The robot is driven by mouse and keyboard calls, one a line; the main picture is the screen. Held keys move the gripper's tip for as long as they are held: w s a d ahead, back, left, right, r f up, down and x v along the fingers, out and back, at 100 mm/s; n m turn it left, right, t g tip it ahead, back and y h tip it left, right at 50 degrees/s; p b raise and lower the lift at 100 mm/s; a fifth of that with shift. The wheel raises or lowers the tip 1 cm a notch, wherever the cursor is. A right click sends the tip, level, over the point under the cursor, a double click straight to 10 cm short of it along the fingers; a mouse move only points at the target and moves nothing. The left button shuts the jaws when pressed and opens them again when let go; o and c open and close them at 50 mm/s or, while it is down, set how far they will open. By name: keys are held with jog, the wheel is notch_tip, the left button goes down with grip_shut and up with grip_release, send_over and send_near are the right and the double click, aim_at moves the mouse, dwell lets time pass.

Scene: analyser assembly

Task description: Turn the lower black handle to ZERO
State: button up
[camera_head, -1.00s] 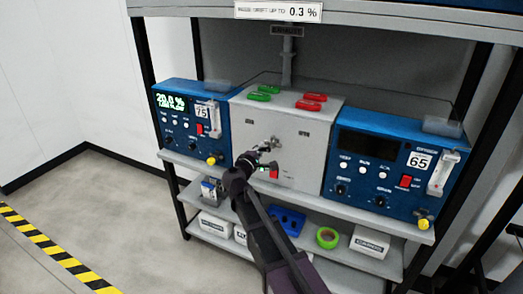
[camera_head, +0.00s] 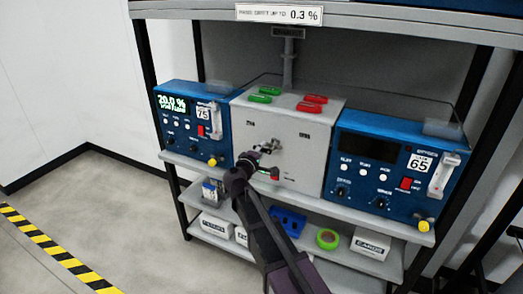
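The grey box (camera_head: 304,160) stands on the shelf between two blue analyser units. A small silver and dark fitting (camera_head: 270,145) sits on its front panel. My gripper (camera_head: 259,154) is in front of the panel, just below and left of this fitting, and overlaps it in the picture. A black handle cannot be told apart from my dark gripper here. A small red part (camera_head: 274,173) shows on the lower panel beside my wrist. The fingers are too small to show whether they are open, or touching anything.
The left blue unit (camera_head: 184,132) reads 20.0 % and the right blue unit (camera_head: 388,172) has a dark screen. Green clips (camera_head: 266,95) and red clips (camera_head: 312,105) lie on the grey box. The lower shelf holds boxes, a blue part and green tape (camera_head: 327,238).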

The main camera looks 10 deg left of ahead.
jog(key=shift+o, duration=0.4)
jog(key=shift+s, duration=0.1)
jog(key=v, duration=1.1)
jog(key=shift+s+a, duration=0.15)
jog(key=shift+s, duration=0.25)
